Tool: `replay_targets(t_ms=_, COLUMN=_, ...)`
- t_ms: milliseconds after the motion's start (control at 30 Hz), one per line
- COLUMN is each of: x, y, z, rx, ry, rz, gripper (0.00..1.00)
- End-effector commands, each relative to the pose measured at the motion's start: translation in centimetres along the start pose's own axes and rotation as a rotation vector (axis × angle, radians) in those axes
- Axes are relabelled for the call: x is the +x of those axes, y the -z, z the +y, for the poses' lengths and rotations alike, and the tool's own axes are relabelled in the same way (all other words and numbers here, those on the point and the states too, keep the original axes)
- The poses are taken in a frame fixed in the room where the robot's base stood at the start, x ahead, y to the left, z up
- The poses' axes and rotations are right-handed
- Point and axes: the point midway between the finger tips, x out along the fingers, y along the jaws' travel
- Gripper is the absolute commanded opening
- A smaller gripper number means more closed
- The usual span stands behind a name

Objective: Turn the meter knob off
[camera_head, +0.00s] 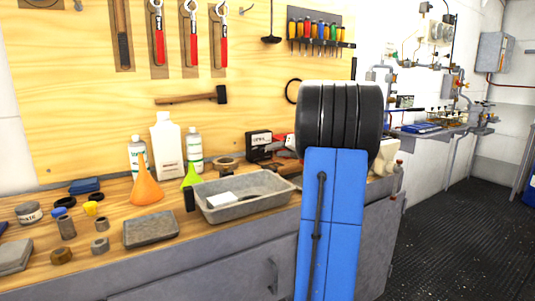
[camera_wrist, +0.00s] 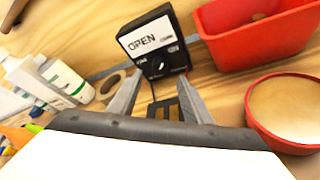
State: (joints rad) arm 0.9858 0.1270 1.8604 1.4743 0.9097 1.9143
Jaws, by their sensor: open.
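The meter is a small black box with a white face reading "OPEN" (camera_wrist: 150,40), near the top middle of the wrist view. Its dark round knob (camera_wrist: 158,65) sits on the lower part of the face, with a small white label to each side. The meter also shows on the bench in the head view (camera_head: 259,139), left of my arm. My gripper (camera_wrist: 159,82) is open, its two grey fingers spread below the meter in the wrist view, with nothing seen between them but bench and a dark slotted piece. I cannot tell whether the fingers touch the meter. My arm hides the gripper in the head view.
A red bin (camera_wrist: 255,35) and a red round tub (camera_wrist: 290,110) stand right of the gripper. In the head view a grey tray (camera_head: 250,207), an orange funnel (camera_head: 146,188) and bottles crowd the bench before a tool board.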

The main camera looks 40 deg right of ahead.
Motion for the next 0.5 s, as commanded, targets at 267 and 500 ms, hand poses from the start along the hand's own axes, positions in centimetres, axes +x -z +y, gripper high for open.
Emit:
replay_targets(t_ms=267, x=4.4, y=0.0, z=0.1, rx=0.000, ry=-0.002, rz=0.001, gripper=0.45)
replay_targets(t_ms=500, x=6.0, y=0.0, z=0.0, rx=0.001, ry=0.000, rz=0.000, gripper=0.45)
